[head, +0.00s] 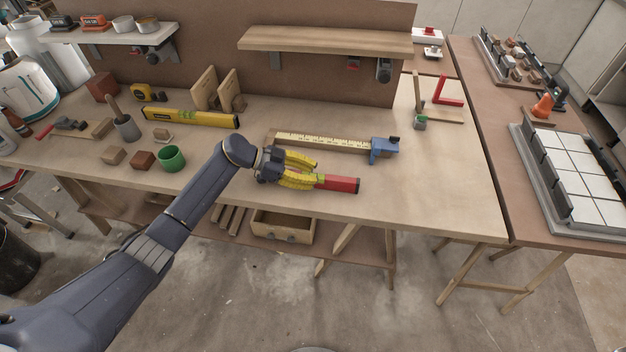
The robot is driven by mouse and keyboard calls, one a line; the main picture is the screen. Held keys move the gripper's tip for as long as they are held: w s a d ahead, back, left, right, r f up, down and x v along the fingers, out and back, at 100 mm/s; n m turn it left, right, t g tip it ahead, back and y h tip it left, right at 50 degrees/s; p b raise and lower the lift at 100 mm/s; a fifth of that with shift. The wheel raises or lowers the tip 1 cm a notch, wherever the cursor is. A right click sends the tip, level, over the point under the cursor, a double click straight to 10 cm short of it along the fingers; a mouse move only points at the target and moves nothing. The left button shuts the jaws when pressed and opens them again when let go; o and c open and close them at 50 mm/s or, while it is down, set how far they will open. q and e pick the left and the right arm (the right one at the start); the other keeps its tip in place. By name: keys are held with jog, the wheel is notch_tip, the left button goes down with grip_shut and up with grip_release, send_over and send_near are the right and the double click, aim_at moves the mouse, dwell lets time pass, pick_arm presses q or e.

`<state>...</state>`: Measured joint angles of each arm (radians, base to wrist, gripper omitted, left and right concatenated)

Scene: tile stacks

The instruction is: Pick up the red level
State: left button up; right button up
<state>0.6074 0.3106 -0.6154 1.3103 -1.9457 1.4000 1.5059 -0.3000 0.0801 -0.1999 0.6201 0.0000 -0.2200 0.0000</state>
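The red level (338,183) lies flat on the workbench near its front edge, with its right end bare and a small green-yellow vial showing near the fingers. My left gripper (316,173) is over the left part of the level, with its yellow fingers spread apart. The lower finger covers part of the level; the upper finger is beyond its far edge. The gripper looks open, and the level's left end is hidden under it. My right gripper is not in view.
A wooden rule with a blue clamp-like head (383,149) lies just behind the level. The bench (430,200) is clear to the right.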

pick_arm(q)
grip_shut()
dwell(0.4)
